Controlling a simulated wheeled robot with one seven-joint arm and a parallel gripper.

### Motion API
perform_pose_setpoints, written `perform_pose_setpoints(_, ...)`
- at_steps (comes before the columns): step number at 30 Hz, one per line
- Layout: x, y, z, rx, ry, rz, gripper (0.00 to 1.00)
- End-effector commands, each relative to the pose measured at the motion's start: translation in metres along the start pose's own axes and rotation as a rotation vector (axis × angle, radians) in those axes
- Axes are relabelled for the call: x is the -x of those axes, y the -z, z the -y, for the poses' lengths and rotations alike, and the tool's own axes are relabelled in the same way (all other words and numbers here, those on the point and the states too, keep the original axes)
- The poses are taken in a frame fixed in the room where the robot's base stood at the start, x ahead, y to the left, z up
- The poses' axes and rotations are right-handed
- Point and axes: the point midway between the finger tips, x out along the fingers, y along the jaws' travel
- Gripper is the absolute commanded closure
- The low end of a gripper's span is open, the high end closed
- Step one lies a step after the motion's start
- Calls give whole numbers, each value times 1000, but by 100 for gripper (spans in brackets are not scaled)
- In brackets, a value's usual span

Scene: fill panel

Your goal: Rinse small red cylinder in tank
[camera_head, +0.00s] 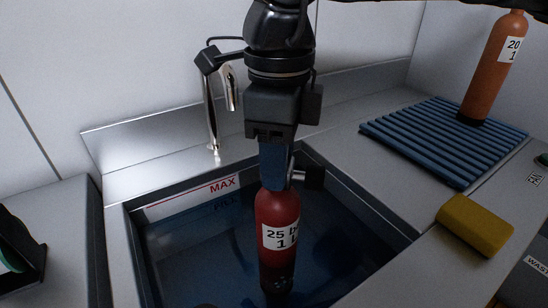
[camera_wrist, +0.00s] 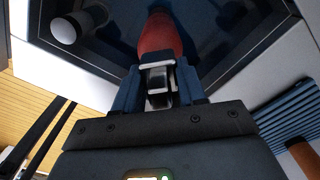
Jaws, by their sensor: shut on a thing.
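A small red cylinder (camera_head: 277,219) with a white label stands upright in the tank (camera_head: 132,238). Its lower part is in the dark water, below the tank's rim. My gripper (camera_head: 276,176) is above it, shut on its top end. In the wrist view the red body (camera_wrist: 160,37) shows beyond my gripper (camera_wrist: 158,88), whose blue fingers are on both sides of the cylinder's metal valve. The tank wall has a red MAX line. I cannot tell whether the cylinder touches the tank floor.
A chrome faucet (camera_head: 211,110) stands behind the tank at the left. On the right counter are a blue ribbed mat (camera_head: 430,140), an orange cylinder (camera_head: 490,75) standing on it, and a yellow sponge (camera_head: 474,225). A dark holder (camera_head: 20,245) is at the far left.

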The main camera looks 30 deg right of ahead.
Motion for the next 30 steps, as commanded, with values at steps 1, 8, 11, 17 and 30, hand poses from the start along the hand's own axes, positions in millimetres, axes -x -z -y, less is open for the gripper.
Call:
perform_pose_setpoints(1,2,0,1,-1,2,3,100)
perform_pose_setpoints(8,2,4,4,0,2,3,100)
perform_pose_setpoints(11,2,5,6,0,2,3,100)
perform_pose_setpoints(17,2,8,8,0,2,3,100)
perform_pose_setpoints(30,2,8,8,0,2,3,100)
